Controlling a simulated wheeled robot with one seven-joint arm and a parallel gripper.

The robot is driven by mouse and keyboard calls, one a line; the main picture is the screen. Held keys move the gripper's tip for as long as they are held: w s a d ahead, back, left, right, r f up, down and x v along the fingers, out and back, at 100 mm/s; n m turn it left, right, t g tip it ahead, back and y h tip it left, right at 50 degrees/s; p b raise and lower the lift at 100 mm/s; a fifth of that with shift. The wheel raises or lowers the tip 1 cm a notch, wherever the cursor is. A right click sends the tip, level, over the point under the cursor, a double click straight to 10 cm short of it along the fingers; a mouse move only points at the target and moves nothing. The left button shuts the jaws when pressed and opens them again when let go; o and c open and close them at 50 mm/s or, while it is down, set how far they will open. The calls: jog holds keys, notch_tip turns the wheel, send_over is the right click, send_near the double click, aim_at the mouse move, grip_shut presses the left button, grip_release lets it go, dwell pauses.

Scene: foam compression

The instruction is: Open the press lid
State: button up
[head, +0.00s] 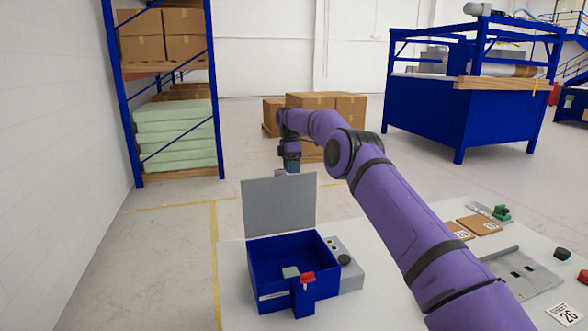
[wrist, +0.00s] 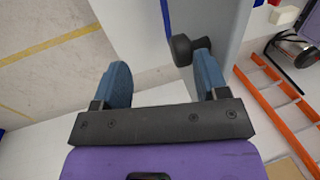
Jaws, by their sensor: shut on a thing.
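The press is a blue open-topped box (head: 292,272) on the white table. Its grey lid (head: 279,207) stands raised, roughly upright, at the box's back edge. The box interior shows, with a small grey-green block (head: 291,272) inside. My gripper (head: 286,171) is at the lid's top edge, its fingers partly hidden in the head view.
A red-topped part (head: 307,277) is on the box's front. A grey control unit (head: 350,272) with a black knob adjoins its right side. Brown boards (head: 480,225) and a grey plate (head: 522,273) lie farther right on the table. A blue rack (head: 170,90) stands behind left.

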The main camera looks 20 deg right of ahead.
jog(key=shift+s+r, duration=1.65)
jog(key=shift+r, duration=0.3)
jog(key=s+r, duration=0.1)
jog(key=s, duration=1.1)
jog(key=shift+s+a, duration=0.35)
jog(key=shift+a, duration=0.05)
